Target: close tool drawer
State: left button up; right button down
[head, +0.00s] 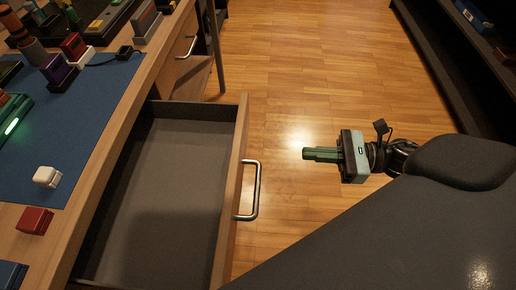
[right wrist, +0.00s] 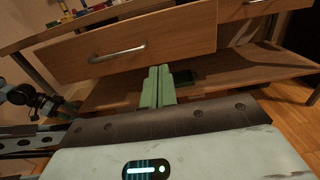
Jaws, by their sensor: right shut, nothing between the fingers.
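The tool drawer (head: 160,190) is pulled out from under the workbench and its inside looks empty. Its wooden front has a metal bar handle (head: 253,190). My right gripper (head: 306,154) is shut and empty, to the right of the drawer front and apart from it, with its fingers pointing toward the drawer. In the right wrist view the drawer front (right wrist: 180,38) and its handle (right wrist: 117,53) lie ahead, and the green fingers (right wrist: 158,72) are together.
The workbench (head: 125,120) carries a blue mat (head: 95,110) with a white block (head: 47,176), a red block (head: 35,220) and several tools. A second, shut drawer (head: 182,60) is farther along. A dark shelf (head: 440,60) stands at the right. The wooden floor between is clear.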

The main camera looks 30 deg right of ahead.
send_near(244, 149)
jog(key=x, duration=0.4)
jog(key=shift+w+a+r, duration=0.1)
jog(key=shift+a, duration=0.25)
jog(key=shift+w+a, duration=0.35)
jog(key=shift+a, duration=0.2)
pick_arm(q)
jog(key=shift+f, duration=0.1)
pick_arm(e)
jog(key=shift+w+a, duration=0.25)
jog(key=shift+a, duration=0.1)
pick_arm(q)
jog(key=shift+s, duration=0.1)
pick_arm(e)
jog(key=shift+w+a, duration=0.25)
jog(key=shift+a, duration=0.1)
jog(key=x, duration=2.2)
jog(key=shift+w+a+p, duration=0.25)
jog(key=shift+a+p, duration=0.05)
jog(key=shift+p, duration=0.05)
jog(key=shift+w+a, duration=0.2)
jog(key=shift+a, duration=0.1)
pick_arm(q)
jog(key=shift+s+d+r, duration=0.1)
jog(key=shift+s+r, duration=0.15)
jog(key=shift+w, duration=0.25)
pick_arm(e)
jog(key=shift+r, duration=0.15)
